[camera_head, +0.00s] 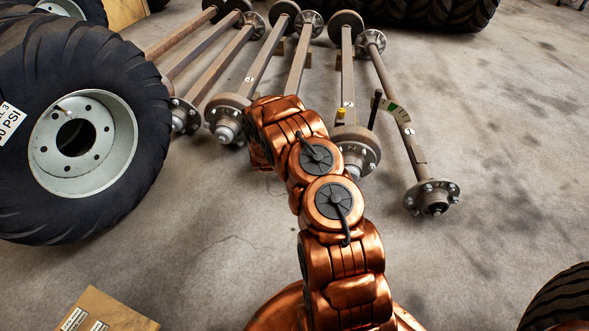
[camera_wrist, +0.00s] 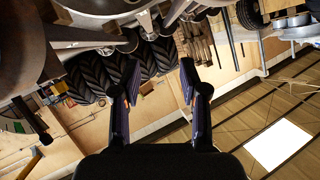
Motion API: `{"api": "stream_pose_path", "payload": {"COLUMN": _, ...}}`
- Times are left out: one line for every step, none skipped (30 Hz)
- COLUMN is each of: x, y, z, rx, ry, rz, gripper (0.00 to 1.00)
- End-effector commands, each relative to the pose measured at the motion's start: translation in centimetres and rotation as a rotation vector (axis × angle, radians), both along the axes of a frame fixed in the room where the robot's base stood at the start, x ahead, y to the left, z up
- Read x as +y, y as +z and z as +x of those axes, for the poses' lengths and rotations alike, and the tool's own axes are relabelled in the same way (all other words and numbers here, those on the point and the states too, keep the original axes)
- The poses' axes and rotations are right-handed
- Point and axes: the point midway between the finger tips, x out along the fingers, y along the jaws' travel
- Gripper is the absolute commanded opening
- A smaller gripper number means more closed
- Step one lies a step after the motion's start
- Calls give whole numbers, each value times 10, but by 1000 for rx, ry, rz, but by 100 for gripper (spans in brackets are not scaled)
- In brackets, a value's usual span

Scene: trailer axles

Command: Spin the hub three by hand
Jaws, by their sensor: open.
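Several rusty trailer axles with round flanged hubs lie side by side on the concrete floor in the head view. Nearest me are a left hub (camera_head: 184,117), a hub (camera_head: 228,117) just left of my arm, a hub (camera_head: 357,150) just right of it, and a right hub (camera_head: 432,197). I cannot read which is hub three. My gripper (camera_wrist: 159,82) is open and empty in the wrist view, its two dark fingers apart. In the head view it is hidden behind my copper arm. Grey metal parts (camera_wrist: 112,38) cross the top of the wrist view; I cannot tell which axle they belong to.
A big tyre on a grey rim (camera_head: 84,143) stands at the left. A cardboard box (camera_head: 103,312) lies at the lower left and another tyre (camera_head: 562,300) at the lower right.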

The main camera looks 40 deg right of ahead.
Motion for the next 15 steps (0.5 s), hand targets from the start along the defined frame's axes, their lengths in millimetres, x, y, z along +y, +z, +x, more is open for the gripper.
{"api": "stream_pose_path", "payload": {"x": -5, "y": -30, "z": -4, "rx": -19, "ry": -15, "rz": -4, "gripper": 44}}
{"api": "stream_pose_path", "payload": {"x": -8, "y": -40, "z": -6, "rx": -34, "ry": -25, "rz": -9, "gripper": 44}}
{"api": "stream_pose_path", "payload": {"x": -12, "y": -51, "z": -8, "rx": -61, "ry": -37, "rz": -17, "gripper": 44}}
{"api": "stream_pose_path", "payload": {"x": -15, "y": -61, "z": -10, "rx": -77, "ry": -47, "rz": -21, "gripper": 44}}
{"api": "stream_pose_path", "payload": {"x": -18, "y": -71, "z": -12, "rx": -94, "ry": -57, "rz": -27, "gripper": 44}}
{"api": "stream_pose_path", "payload": {"x": -22, "y": -83, "z": -15, "rx": -120, "ry": -70, "rz": -34, "gripper": 44}}
{"api": "stream_pose_path", "payload": {"x": -24, "y": -92, "z": -17, "rx": -137, "ry": -79, "rz": -39, "gripper": 44}}
{"api": "stream_pose_path", "payload": {"x": -26, "y": -101, "z": -21, "rx": -154, "ry": -89, "rz": -46, "gripper": 44}}
{"api": "stream_pose_path", "payload": {"x": -30, "y": -115, "z": -26, "rx": -177, "ry": -103, "rz": -53, "gripper": 44}}
{"api": "stream_pose_path", "payload": {"x": -32, "y": -123, "z": -29, "rx": -193, "ry": -113, "rz": -58, "gripper": 44}}
{"api": "stream_pose_path", "payload": {"x": -34, "y": -132, "z": -33, "rx": -211, "ry": -123, "rz": -65, "gripper": 44}}
{"api": "stream_pose_path", "payload": {"x": -35, "y": -144, "z": -39, "rx": -230, "ry": -135, "rz": -72, "gripper": 44}}
{"api": "stream_pose_path", "payload": {"x": -37, "y": -152, "z": -43, "rx": -244, "ry": -144, "rz": -77, "gripper": 44}}
{"api": "stream_pose_path", "payload": {"x": -38, "y": -158, "z": -47, "rx": -262, "ry": -154, "rz": -84, "gripper": 44}}
{"api": "stream_pose_path", "payload": {"x": -40, "y": -167, "z": -52, "rx": -281, "ry": -164, "rz": -91, "gripper": 44}}
